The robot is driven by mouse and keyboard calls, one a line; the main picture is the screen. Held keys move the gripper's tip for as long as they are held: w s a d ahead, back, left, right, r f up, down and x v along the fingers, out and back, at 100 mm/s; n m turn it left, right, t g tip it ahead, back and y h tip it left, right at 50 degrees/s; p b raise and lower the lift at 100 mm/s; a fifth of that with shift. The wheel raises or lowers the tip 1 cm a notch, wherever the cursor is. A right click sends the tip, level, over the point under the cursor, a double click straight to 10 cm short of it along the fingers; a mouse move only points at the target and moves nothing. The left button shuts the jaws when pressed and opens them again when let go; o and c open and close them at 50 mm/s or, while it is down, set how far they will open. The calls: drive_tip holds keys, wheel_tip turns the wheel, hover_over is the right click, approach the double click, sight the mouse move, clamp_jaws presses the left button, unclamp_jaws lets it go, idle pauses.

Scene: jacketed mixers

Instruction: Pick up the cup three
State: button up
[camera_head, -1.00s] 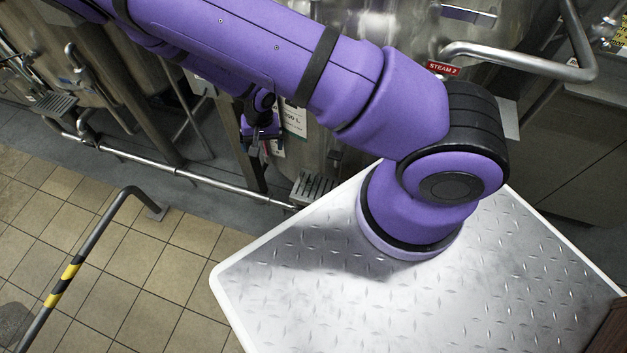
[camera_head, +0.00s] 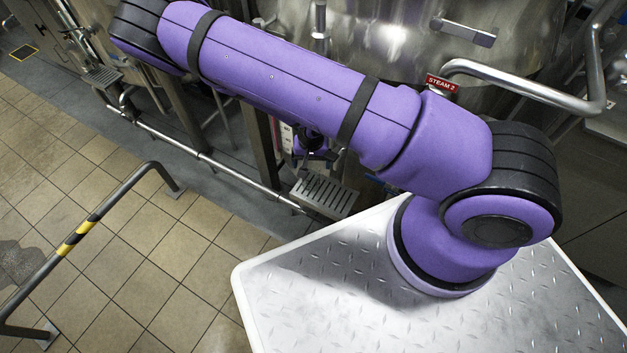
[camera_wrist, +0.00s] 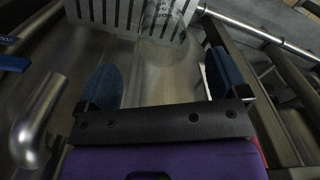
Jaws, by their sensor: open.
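My gripper (camera_wrist: 167,75) is open, its two blue-padded fingers wide apart with nothing between them. In the head view my gripper (camera_head: 312,150) shows only in part, below and behind my forearm, just above a slotted metal shelf (camera_head: 323,195). In the wrist view a faint, clear cup-like thing (camera_wrist: 166,20) shows at the top against the slotted shelf (camera_wrist: 100,12), beyond the fingertips and roughly in line with the gap. It appears see-through, and I cannot read any number on it. No cup shows clearly in the head view.
A steel mixer tank (camera_head: 390,40) with a red "STEAM 2" tag (camera_head: 442,84) and a bent pipe (camera_head: 525,90) stands behind my arm. A low pipe rail (camera_head: 210,160) runs along the floor. A striped guard rail (camera_head: 75,240) stands at left, with open tiled floor around it.

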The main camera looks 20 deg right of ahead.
sight(311, 175)
drive_tip(key=shift+w+f, duration=0.2)
drive_tip(key=shift+f, duration=2)
drive_tip(key=shift+w+f, duration=0.2)
drive_tip(key=shift+f, duration=1.95)
drive_tip(key=c, duration=1)
